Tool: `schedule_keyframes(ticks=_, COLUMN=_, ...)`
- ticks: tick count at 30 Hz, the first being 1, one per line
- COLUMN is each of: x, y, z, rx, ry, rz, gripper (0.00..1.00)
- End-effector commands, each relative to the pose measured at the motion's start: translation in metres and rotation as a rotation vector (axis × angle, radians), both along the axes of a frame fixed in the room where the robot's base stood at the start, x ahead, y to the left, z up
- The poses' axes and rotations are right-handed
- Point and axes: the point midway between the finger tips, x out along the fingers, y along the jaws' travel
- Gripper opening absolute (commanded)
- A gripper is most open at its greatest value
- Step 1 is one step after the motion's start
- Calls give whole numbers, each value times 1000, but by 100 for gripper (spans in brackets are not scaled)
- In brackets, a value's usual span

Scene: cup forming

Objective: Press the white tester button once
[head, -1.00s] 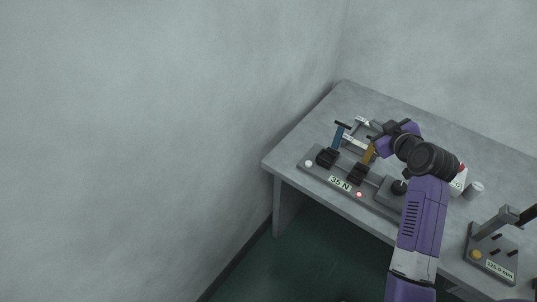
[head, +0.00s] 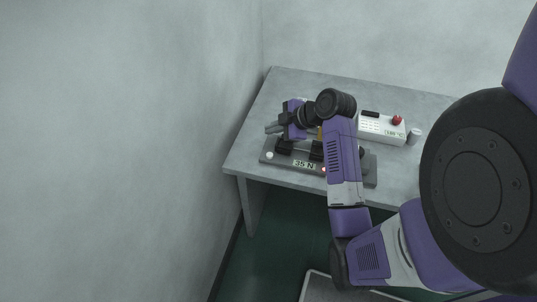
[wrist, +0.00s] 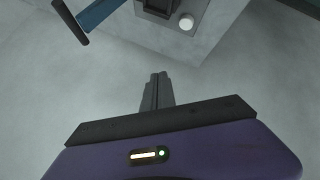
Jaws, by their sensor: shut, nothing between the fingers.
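The grey tester (head: 283,162) lies along the table's front edge, with a "35 N" display (head: 304,164) and a lit red light (head: 324,169). The round white button (head: 269,155) is at its left end; it also shows in the wrist view (wrist: 186,22), beside a dark clamp (wrist: 158,8). My gripper (head: 272,128) is shut and empty, in the head view just behind and above the button. In the wrist view its fingertips (wrist: 158,76) are apart from the button, which lies beyond them and a little right. My arm hides part of the tester.
A blue-handled part (wrist: 100,12) with a black bar (wrist: 70,22) is at the wrist view's upper left. The table's left corner (head: 240,155) is clear.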

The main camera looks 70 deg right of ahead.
Motion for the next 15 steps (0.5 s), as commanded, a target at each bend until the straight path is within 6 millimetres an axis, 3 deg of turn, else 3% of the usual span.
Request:
schedule_keyframes(ticks=8, x=0, y=0, z=-8, rx=1, ry=0, rz=-1, gripper=0)
schedule_keyframes(ticks=15, x=-1, y=0, z=-33, rx=2, ry=0, rz=-3, gripper=0)
